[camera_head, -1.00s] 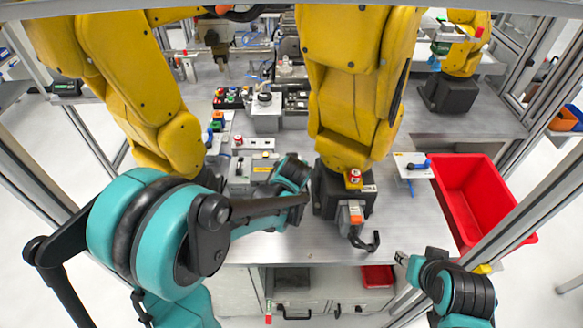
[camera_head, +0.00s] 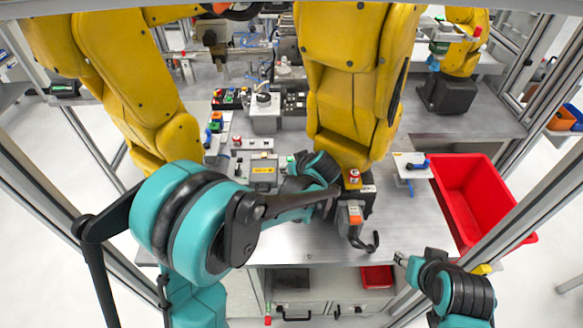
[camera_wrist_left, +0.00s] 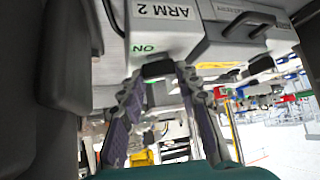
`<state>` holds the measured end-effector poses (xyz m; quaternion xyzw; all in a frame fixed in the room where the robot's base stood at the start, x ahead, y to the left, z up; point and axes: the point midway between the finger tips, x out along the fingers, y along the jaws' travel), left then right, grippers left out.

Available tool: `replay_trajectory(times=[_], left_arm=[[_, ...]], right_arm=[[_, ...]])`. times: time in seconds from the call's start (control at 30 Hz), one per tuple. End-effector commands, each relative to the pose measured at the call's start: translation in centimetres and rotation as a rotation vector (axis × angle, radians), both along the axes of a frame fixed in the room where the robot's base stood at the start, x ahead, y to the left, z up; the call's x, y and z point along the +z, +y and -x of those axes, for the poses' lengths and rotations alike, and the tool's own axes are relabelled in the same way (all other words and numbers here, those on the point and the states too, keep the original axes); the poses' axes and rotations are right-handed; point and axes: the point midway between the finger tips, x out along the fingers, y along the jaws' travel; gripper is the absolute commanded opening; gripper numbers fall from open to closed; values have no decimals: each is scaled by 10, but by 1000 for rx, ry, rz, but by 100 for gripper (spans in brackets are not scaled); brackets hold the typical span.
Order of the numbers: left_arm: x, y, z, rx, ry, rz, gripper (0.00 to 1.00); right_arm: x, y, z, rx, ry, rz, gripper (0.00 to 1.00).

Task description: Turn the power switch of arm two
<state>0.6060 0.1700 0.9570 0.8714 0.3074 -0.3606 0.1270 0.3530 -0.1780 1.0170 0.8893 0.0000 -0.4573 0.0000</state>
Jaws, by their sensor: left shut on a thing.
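The grey-white box labelled "ARM 2" (camera_wrist_left: 165,28) fills the top of the left wrist view, with its lettering upside down. A green "ON" mark shows near its lower edge. The black power switch (camera_wrist_left: 157,70) sticks out of the box below that mark. My left gripper (camera_wrist_left: 160,82) has one finger on each side of the switch and is shut on it. In the head view my left wrist (camera_head: 312,178) is beside the middle yellow arm's dark base, and its fingertips are hidden. My right gripper (camera_head: 401,259) is at the table's front edge, away from the boxes; its finger opening is unclear.
The middle yellow arm (camera_head: 350,85) rises close to my left wrist. A grey box with a yellow label (camera_head: 264,172) stands left of the wrist. A red bin (camera_head: 470,195) is at the right table edge. The front right of the tabletop is mostly clear.

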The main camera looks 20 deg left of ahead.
Motion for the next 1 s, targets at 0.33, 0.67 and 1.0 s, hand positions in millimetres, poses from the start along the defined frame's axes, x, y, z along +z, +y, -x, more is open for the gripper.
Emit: replay_trajectory(times=[0.33, 0.67, 1.0], left_arm=[[0, 0, 0, -1, 0, 1, 41], [27, -17, 21, -5, 0, 1, 41], [74, -47, 58, -4, 0, 1, 41]], right_arm=[[0, 0, 0, 0, 0, 0, 40], [0, 0, 0, 0, 0, 0, 40], [0, 0, 0, 0, 0, 0, 40]])
